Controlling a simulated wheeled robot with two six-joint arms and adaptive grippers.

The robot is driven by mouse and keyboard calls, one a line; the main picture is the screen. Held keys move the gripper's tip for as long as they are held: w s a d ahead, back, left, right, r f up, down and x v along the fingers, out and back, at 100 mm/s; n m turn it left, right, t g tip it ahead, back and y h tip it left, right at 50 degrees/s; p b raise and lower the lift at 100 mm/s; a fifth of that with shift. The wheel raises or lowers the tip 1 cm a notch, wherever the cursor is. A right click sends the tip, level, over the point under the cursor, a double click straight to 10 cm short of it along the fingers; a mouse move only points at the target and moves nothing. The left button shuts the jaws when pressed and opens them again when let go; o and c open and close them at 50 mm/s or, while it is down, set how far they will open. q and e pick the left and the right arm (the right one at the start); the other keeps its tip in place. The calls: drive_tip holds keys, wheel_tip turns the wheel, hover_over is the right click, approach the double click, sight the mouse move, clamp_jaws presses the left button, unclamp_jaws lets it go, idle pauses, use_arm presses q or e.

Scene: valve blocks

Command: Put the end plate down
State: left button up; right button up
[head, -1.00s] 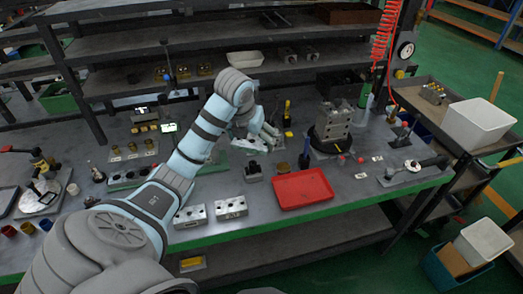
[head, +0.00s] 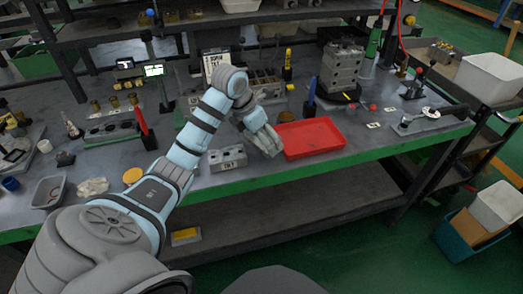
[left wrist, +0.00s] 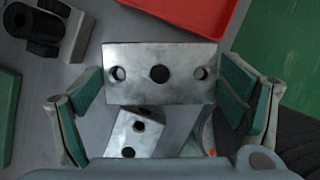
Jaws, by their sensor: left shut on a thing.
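The end plate (left wrist: 160,73), a grey metal block with a row of three holes in its face, sits between the green-padded fingers in the left wrist view. My left gripper (left wrist: 163,103) is shut on it. In the head view my left gripper (head: 266,141) is just left of the red tray (head: 330,150), above the front part of the bench. The held plate cannot be made out there. A grey valve block (head: 228,158) lies on the bench to the left of the gripper. A metal block with holes (left wrist: 135,135) shows below the plate in the left wrist view. My right gripper is not in view.
A stacked metal block assembly (head: 342,68) stands behind the red tray. A dark fixture with a round knob (left wrist: 45,28) is at the upper left of the left wrist view. The green front edge (head: 300,168) of the bench is close to the gripper.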

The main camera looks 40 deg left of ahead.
sight(258, 142)
use_arm(q)
wheel_tip(258, 142, down, 4)
drive_tip(key=shift+f+b, duration=0.1)
drive_tip(key=shift+b, duration=0.3)
drive_tip(key=o, duration=1.2)
drive_tip(key=d+p+v, duration=0.1)
drive_tip(key=p+v, duration=0.1)
drive_tip(key=v, duration=1)
drive_tip(key=shift+a, duration=0.45)
